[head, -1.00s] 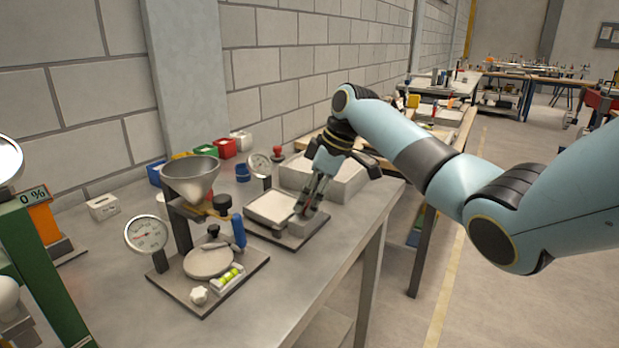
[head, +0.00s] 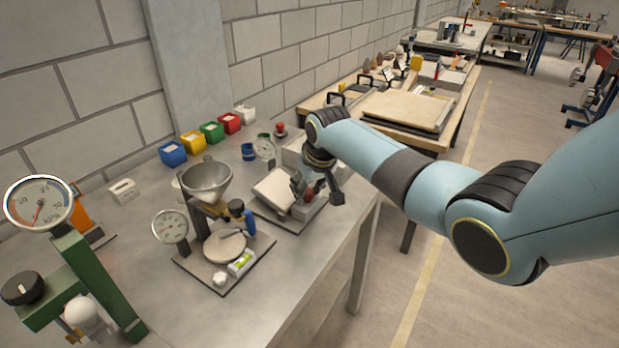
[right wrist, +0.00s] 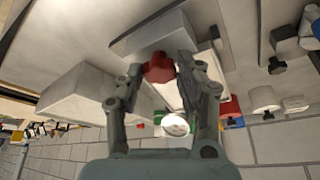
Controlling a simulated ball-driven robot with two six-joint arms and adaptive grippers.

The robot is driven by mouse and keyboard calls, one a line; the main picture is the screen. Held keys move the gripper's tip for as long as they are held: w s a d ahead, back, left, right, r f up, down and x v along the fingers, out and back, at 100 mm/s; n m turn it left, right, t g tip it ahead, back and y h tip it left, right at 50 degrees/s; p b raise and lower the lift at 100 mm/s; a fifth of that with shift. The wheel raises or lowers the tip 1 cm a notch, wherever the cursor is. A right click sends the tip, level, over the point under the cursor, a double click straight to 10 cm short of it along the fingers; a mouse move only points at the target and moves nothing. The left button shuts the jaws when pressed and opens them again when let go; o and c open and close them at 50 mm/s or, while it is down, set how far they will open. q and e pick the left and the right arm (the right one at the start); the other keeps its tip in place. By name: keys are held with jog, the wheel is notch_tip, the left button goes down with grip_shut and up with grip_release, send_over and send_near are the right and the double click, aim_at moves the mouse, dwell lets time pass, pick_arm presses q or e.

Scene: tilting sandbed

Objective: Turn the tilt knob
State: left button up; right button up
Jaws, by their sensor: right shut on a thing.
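The tilting sandbed is a pale tray (head: 271,188) on a dark base plate (head: 291,226) on the bench. The tray looks tilted, not flat. The red tilt knob (head: 309,194) sits on a grey block (head: 306,212) at the tray's right side. In the right wrist view the red knob (right wrist: 158,68) is between my two fingertips. My right gripper (head: 308,190) is shut on it, and its fingers hide part of it. My left gripper is not in view.
A funnel stand (head: 206,180) with a dial gauge (head: 170,227) is left of the sandbed. A green post with a kPa gauge (head: 39,203) is at far left. Coloured bins (head: 211,131) line the wall.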

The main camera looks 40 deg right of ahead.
jog(key=shift+a+r+m+h+p, duration=0.1)
jog(key=shift+m+h+p, duration=0.4)
jog(key=shift+m, duration=0.7)
jog(key=shift+m+h+p, duration=0.3)
jog(key=shift+m, duration=0.6)
jog(key=o, duration=1.1)
jog(key=shift+g, duration=0.3)
jog(key=shift+o, duration=0.2)
jog(key=v, duration=1.1)
jog(key=shift+a+r, duration=0.2)
jog(key=shift+r, duration=0.15)
